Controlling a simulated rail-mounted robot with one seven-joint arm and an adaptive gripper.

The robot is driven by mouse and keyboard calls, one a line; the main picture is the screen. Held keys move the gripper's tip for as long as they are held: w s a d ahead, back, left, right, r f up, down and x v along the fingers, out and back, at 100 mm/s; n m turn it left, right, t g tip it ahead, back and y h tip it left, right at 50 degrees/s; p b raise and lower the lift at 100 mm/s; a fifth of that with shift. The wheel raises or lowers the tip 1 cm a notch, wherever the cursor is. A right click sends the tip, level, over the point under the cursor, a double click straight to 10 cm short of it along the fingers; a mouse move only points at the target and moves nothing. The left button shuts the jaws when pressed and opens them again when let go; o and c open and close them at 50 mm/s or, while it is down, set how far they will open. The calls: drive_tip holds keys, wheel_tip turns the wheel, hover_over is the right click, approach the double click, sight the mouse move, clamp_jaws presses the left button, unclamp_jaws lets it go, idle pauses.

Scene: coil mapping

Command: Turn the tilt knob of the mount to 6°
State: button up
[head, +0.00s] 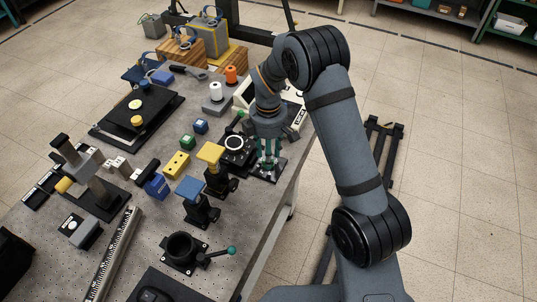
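My gripper (268,163) points down over the right side of the table, with teal finger parts showing below its dark body. It is small in the head view, and I cannot tell whether the fingers are apart or closed on something. A dark stand with a flat base (266,174) is directly beneath and around the fingertips. I cannot make out a tilt knob or a degree scale. The gripper and wrist hide part of what is beneath them.
A stand with a yellow top (211,153) and one with a blue top (190,188) are left of the gripper. A black ring fixture has a green-ball lever (231,250). A pale instrument (290,96) is behind the wrist. The table's right edge (282,202) is close.

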drive_tip(key=shift+f, duration=0.45)
clamp_jaws()
idle(0.3)
